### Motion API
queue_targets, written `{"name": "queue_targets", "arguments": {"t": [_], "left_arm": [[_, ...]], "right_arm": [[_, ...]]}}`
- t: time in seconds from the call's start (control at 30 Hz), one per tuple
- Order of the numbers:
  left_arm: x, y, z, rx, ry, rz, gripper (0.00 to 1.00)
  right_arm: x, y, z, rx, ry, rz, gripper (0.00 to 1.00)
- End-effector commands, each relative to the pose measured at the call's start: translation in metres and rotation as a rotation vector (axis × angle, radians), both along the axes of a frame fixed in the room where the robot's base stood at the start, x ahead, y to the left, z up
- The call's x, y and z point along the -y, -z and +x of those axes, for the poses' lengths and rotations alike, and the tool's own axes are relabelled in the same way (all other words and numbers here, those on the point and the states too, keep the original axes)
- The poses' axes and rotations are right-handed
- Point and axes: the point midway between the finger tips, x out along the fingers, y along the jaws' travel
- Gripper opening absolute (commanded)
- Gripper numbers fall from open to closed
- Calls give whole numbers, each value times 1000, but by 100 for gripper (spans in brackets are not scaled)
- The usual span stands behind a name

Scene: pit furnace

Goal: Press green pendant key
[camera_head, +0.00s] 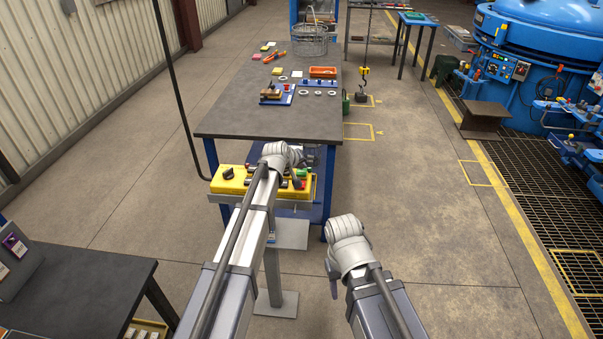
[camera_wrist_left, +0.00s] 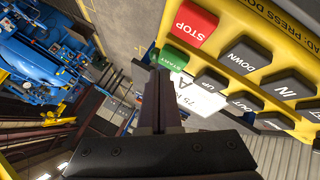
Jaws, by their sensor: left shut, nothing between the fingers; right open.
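The yellow pendant (camera_head: 228,187) lies on a stand at the near end of the workbench. In the left wrist view the pendant (camera_wrist_left: 262,22) fills the upper right, with the green START key (camera_wrist_left: 174,58) beside the red STOP key (camera_wrist_left: 194,23) and several black keys such as DOWN (camera_wrist_left: 245,54). My left gripper (camera_wrist_left: 160,72) is shut and empty, its tips close beside the green key; I cannot tell whether they touch it. In the head view my left gripper (camera_head: 297,179) is over the pendant's right part. My right gripper (camera_head: 333,287) is open, hanging low right of the stand.
The grey workbench (camera_head: 235,125) holds small parts, an orange tray (camera_head: 323,72) and a wire basket (camera_head: 310,42) at its far end. A dark table (camera_head: 75,290) stands at near left.

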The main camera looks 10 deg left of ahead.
Motion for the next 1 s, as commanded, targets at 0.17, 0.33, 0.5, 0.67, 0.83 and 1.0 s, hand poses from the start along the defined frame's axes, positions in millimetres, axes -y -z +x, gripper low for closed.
{"name": "queue_targets", "arguments": {"t": [0.17, 0.33, 0.5, 0.67, 0.83, 1.0], "left_arm": [[0, 3, 0, 0, 0, 0, 0], [0, 3, 0, 0, 0, 0, 0], [0, 4, 0, 0, 0, 0, 0], [0, 5, 0, 0, 0, 0, 0], [0, 7, 0, 0, 0, 0, 0], [0, 9, 0, 0, 0, 0, 0]], "right_arm": [[0, 3, 0, 0, 0, 0, 50], [0, 3, 0, 0, 0, 0, 50], [0, 4, 0, 0, 0, 0, 50], [0, 6, 0, 0, 0, 0, 50], [0, 8, 0, 0, 0, 0, 50], [0, 9, 0, 0, 0, 0, 50]]}}
